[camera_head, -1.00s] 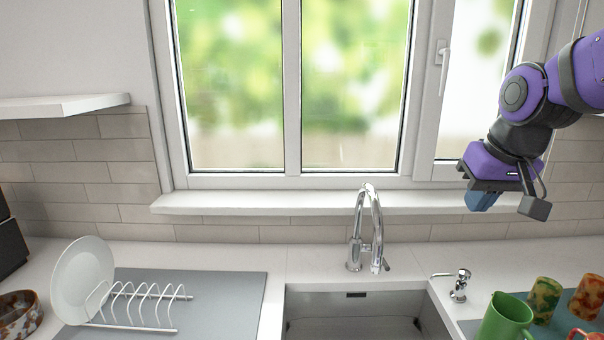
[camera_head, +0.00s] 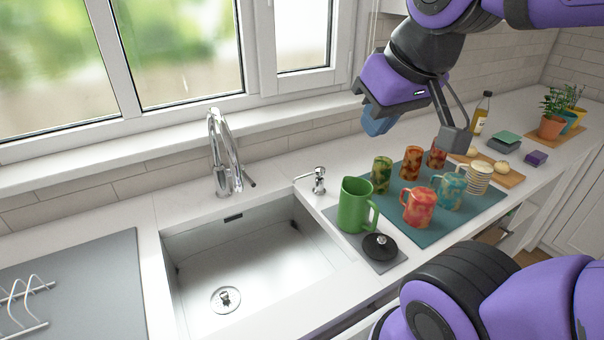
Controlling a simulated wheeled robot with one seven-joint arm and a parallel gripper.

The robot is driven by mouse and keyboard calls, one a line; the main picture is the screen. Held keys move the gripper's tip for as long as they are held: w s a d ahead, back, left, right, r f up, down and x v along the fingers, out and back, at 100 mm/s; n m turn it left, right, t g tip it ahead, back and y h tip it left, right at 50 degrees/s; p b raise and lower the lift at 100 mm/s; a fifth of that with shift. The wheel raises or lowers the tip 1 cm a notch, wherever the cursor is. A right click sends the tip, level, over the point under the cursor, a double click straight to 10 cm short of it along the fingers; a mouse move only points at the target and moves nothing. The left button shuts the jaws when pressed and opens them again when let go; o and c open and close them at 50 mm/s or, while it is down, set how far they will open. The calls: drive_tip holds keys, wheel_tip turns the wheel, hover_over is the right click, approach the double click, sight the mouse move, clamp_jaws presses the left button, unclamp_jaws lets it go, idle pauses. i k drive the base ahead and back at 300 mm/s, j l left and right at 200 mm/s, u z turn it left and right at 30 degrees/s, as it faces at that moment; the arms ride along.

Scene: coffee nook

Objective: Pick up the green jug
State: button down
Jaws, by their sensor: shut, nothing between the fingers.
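The green jug (camera_head: 354,206) stands upright on a grey mat just right of the sink, with its open top up and its handle to the right. My gripper (camera_head: 379,124) hangs in the air above and behind the jug in the picture, apart from it. Its blue fingers are shut and empty.
A black round object with a knob (camera_head: 380,247) sits close in front of the jug. Several mugs and cups, such as the red mug (camera_head: 418,207), stand on a teal mat (camera_head: 468,224) to the right. A soap dispenser (camera_head: 318,181) and the sink (camera_head: 185,238) lie left.

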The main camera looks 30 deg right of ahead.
sight(356, 202)
drive_tip(key=k, duration=0.6)
drive_tip(key=l+z, duration=0.1)
drive_tip(key=z, duration=1.45)
drive_tip(key=i+l+z, duration=0.25)
drive_tip(key=i+z, duration=0.2)
drive_tip(key=i, duration=0.2)
